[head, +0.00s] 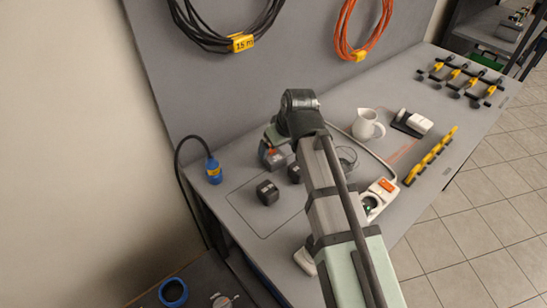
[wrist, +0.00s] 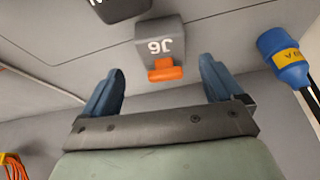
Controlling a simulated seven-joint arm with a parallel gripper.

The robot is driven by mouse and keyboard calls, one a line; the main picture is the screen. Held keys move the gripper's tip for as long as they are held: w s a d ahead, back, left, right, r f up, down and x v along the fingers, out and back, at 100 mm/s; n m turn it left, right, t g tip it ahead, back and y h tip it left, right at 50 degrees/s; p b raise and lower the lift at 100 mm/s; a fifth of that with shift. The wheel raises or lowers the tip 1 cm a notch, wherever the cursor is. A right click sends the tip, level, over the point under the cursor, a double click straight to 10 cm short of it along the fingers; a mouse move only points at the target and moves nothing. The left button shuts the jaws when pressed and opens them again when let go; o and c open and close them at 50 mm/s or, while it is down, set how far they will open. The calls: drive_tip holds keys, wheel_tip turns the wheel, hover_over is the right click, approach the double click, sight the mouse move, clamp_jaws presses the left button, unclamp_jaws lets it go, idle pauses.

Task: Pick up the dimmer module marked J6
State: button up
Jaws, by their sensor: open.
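The dimmer module marked J6 (wrist: 153,45) is a grey box with an orange tab on its near side; its marking appears upside down in the wrist view. In the head view the grey module with orange (head: 272,159) stands on the bench near the back panel, partly hidden by my gripper (head: 274,135). In the wrist view my gripper (wrist: 161,68) is open, with blue fingers on either side of the orange tab. The box lies just beyond the fingertips, and nothing is held. I cannot tell the exact height gap.
Dark modules (head: 267,193) and (head: 294,173) stand nearby; one shows at the wrist view's top edge (wrist: 120,8). A blue connector (head: 214,172) with a cable is at the left. A power strip (head: 379,196) and white jug (head: 368,124) lie to the right.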

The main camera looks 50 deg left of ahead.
sight(271, 152)
drive_tip(key=shift+a+x, duration=0.15)
drive_tip(key=shift+x, duration=1.35)
drive_tip(key=shift+a+x, duration=0.15)
drive_tip(key=shift+x, duration=1.35)
drive_tip(key=shift+s+r, duration=0.1)
drive_tip(key=shift+s, duration=0.05)
drive_tip(key=c, duration=1.2)
drive_tip(key=shift+c, duration=0.3)
drive_tip(key=shift+r, duration=0.1)
